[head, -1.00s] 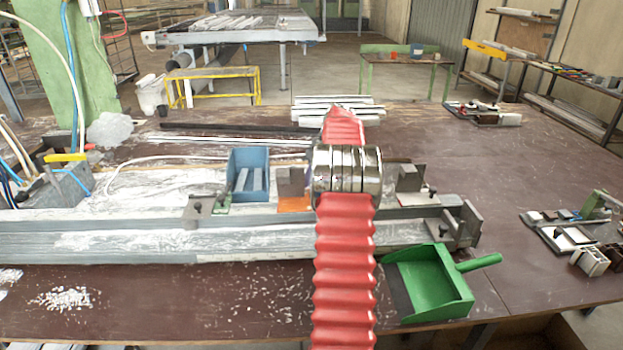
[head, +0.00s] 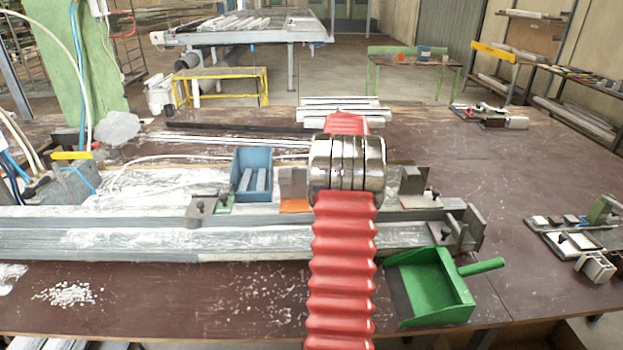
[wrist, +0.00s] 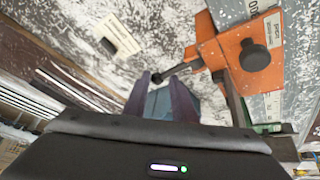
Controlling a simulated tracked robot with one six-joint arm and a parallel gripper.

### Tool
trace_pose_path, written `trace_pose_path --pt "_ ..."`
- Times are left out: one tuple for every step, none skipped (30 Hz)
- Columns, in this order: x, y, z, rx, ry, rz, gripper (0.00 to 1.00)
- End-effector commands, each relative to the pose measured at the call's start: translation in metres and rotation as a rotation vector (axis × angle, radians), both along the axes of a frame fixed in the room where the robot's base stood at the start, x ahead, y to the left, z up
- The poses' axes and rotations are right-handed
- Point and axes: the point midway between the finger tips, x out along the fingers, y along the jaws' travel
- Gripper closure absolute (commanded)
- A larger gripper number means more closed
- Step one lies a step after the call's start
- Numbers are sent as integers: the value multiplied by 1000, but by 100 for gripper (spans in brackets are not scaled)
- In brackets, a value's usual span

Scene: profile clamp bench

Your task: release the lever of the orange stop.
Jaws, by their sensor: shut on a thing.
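The orange stop (head: 295,206) stands on the rail in the head view, just left of my arm, which hides part of it. In the wrist view the orange stop (wrist: 243,52) is at the upper right, with a round black knob on its face. Its lever (wrist: 187,67) reaches left from the block and ends in a dark ball. My gripper (wrist: 159,78) is at this end, with the ball between its two fingertips, shut on the lever. My gripper is hidden behind my arm in the head view.
A blue bin (head: 252,172) with light pieces stands left of the stop; a grey upright plate (head: 292,183) is directly behind it. Other clamps (head: 205,207) sit along the grey rail (head: 150,240). A green dustpan (head: 435,290) lies in front at right.

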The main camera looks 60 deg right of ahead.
Motion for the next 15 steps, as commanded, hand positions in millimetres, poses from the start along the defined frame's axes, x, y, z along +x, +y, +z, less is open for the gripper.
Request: trace_pose_path --pt "-3 -2 0 -3 3 -1 100" --pt "-3 -2 0 -2 3 -2 100" --pt "-4 -2 0 -2 4 -2 100" --pt "-4 -2 0 -2 4 -2 75" --pt "-4 -2 0 -2 4 -3 73" --pt "-4 -2 0 -1 4 -2 70" --pt "-4 -2 0 -1 4 -2 68" --pt "-4 -2 0 0 4 -3 66" --pt "-4 -2 0 0 4 -3 63" --pt "-4 -2 0 1 4 -3 61" --pt "-4 -2 0 1 4 -3 59" --pt "-3 -1 0 0 3 -3 57" --pt "-3 -1 0 1 3 -2 57" --pt "-3 -1 0 1 3 -2 57" --pt "-3 -1 0 2 3 -3 57"
